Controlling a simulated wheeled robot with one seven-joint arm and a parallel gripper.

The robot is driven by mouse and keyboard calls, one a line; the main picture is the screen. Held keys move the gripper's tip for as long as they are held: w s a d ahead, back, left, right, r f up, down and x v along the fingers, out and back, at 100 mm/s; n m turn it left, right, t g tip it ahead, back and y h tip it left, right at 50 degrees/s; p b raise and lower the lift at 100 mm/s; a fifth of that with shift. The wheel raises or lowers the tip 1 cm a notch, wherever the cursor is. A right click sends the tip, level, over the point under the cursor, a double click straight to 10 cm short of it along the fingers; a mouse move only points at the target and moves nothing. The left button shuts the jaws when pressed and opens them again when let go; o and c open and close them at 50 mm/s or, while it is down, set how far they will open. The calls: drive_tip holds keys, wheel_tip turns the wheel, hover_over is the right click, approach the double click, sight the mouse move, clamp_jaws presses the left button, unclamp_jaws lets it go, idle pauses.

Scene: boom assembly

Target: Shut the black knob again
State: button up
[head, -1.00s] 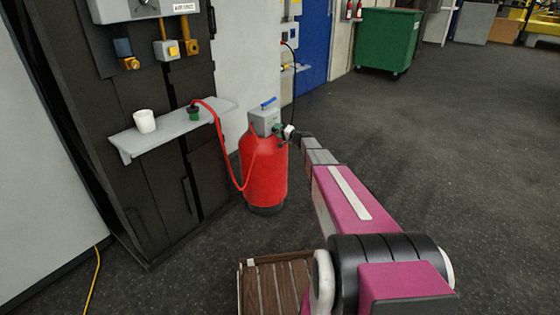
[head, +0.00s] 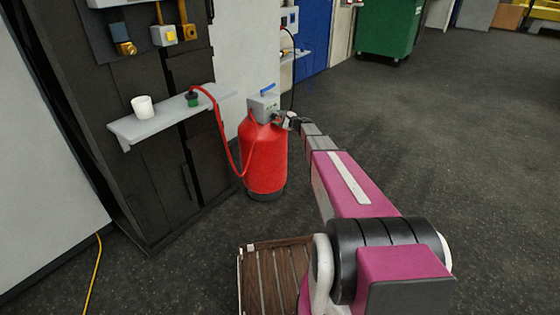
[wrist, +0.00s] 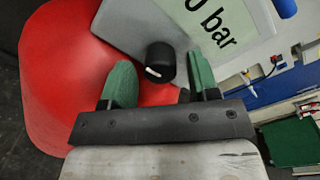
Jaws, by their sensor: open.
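The black knob (wrist: 160,62) with a white mark sits on the grey box of the red cylinder in the wrist view. My gripper (wrist: 160,85) is open, with one green finger on each side of the knob; I cannot tell whether either finger touches it. The red cylinder (head: 264,160) stands on the floor in the head view, its grey box (head: 263,107) on top with a blue handle (head: 268,89). In the head view my gripper (head: 283,118) is at the right side of the grey box, and the knob is hidden or too small to make out.
A red hose (head: 223,137) runs from the cylinder to a grey shelf (head: 150,128) on the left, which holds a white cup (head: 142,107) and a green fitting (head: 193,100). A dark cabinet (head: 150,190) stands behind. The floor on the right is clear.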

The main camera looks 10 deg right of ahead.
drive_tip(key=m, duration=0.6)
drive_tip(key=shift+m, duration=0.4)
drive_tip(key=m, duration=0.6)
drive_tip(key=shift+y, duration=0.3)
drive_tip(key=s+a+v, duration=0.1)
drive_tip(key=v, duration=1)
drive_tip(key=s+a+f+n+g+h, duration=0.2)
drive_tip(key=s+a+n+g, duration=0.2)
drive_tip(key=s+n, duration=0.4)
drive_tip(key=s+a+f+n+g+h, duration=0.2)
drive_tip(key=s+a+n+g, duration=0.3)
drive_tip(key=s, duration=1)
drive_tip(key=shift+a+f+n+h, duration=0.4)
drive_tip(key=shift+a+n, duration=0.6)
drive_tip(key=shift+n, duration=0.9)
drive_tip(key=shift+r, duration=0.1)
